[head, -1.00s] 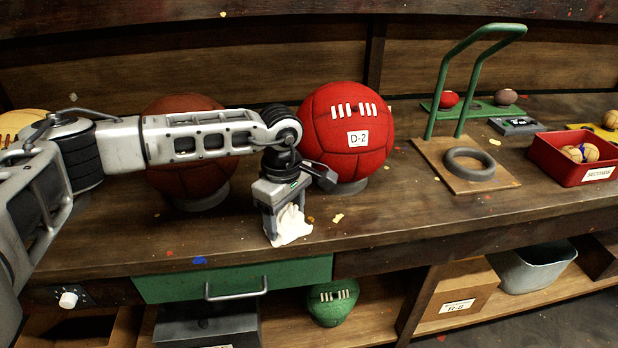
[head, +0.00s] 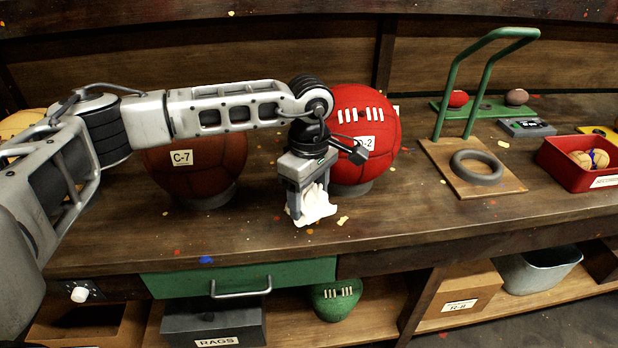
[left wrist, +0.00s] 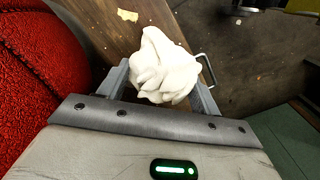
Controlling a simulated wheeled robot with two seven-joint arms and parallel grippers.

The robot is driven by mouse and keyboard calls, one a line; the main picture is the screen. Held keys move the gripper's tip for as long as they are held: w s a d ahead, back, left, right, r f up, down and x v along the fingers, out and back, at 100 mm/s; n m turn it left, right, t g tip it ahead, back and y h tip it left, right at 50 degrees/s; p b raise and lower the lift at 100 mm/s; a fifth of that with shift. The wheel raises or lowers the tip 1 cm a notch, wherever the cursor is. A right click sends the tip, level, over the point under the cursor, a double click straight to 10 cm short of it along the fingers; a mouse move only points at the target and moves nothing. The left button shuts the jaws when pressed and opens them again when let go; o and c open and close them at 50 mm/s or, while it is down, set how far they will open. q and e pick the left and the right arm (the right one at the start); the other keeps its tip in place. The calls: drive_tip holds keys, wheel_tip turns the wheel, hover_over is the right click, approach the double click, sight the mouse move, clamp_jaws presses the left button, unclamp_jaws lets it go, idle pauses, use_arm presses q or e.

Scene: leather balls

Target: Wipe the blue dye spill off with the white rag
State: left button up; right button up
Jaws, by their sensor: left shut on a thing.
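My left gripper (head: 308,208) is shut on the white rag (head: 317,206), which bulges out between and below its fingers. It is low over the wooden bench, in front of the red ball marked D-2; I cannot tell if the rag touches the wood. In the left wrist view the crumpled rag (left wrist: 165,62) sits between the fingers (left wrist: 163,88), with the bench edge beyond it. A small blue spot (head: 206,260), which looks like the dye, lies at the bench's front edge above the green drawer, left of the gripper. My right gripper is not in view.
The red D-2 ball (head: 372,120) is close behind the gripper. A brown C-7 ball (head: 200,165) stands to its left. A green-framed stand (head: 505,180) and a red box (head: 560,170) are at the right. The bench front between gripper and spot is clear.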

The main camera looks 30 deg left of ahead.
use_arm(q)
drive_tip(key=shift+r+p, duration=0.35)
drive_tip(key=shift+r, duration=0.8)
